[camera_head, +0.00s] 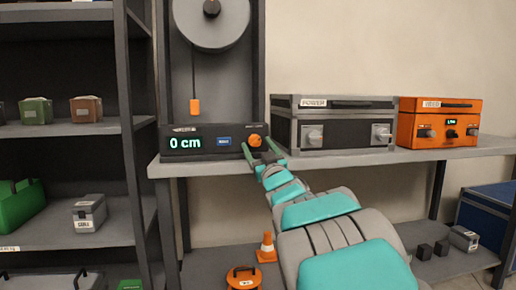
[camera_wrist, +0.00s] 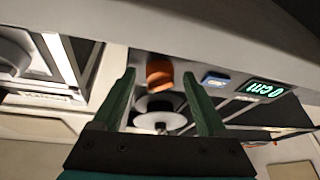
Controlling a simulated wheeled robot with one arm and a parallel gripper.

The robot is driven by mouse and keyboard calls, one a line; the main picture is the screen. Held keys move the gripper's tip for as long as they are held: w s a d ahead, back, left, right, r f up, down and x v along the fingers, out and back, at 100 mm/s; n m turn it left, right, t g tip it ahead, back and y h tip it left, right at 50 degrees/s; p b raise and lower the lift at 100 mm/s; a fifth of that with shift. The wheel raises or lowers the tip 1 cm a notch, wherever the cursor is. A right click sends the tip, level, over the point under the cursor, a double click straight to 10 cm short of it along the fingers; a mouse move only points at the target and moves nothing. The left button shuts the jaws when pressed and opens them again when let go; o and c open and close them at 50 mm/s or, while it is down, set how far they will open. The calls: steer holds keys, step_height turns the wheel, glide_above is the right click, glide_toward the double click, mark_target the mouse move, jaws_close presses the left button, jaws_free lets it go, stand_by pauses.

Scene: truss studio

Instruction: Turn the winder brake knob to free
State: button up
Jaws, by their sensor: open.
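The winder is a dark box (camera_head: 177,157) on the bench. Its green display (camera_head: 185,142) reads 0 cm, with a blue button (camera_head: 224,141) beside it. The orange brake knob (camera_head: 255,140) is at the right end of its front. The knob also shows in the wrist view (camera_wrist: 159,72), where the display appears upside down. My gripper (camera_head: 260,151) is open, its green fingers on either side of the knob in both views. I cannot tell whether the fingers touch it. The knob's setting mark is not readable.
Above the winder are a grey drum (camera_head: 209,30) and a hanging orange weight (camera_head: 195,106). A grey power case (camera_head: 335,130) stands close right of my gripper, then an orange case (camera_head: 440,120). Shelves (camera_head: 75,128) stand left. A small cone (camera_head: 266,248) is below the bench.

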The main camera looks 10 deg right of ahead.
steer(key=shift+c, duration=0.2)
jaws_close()
stand_by(0.5)
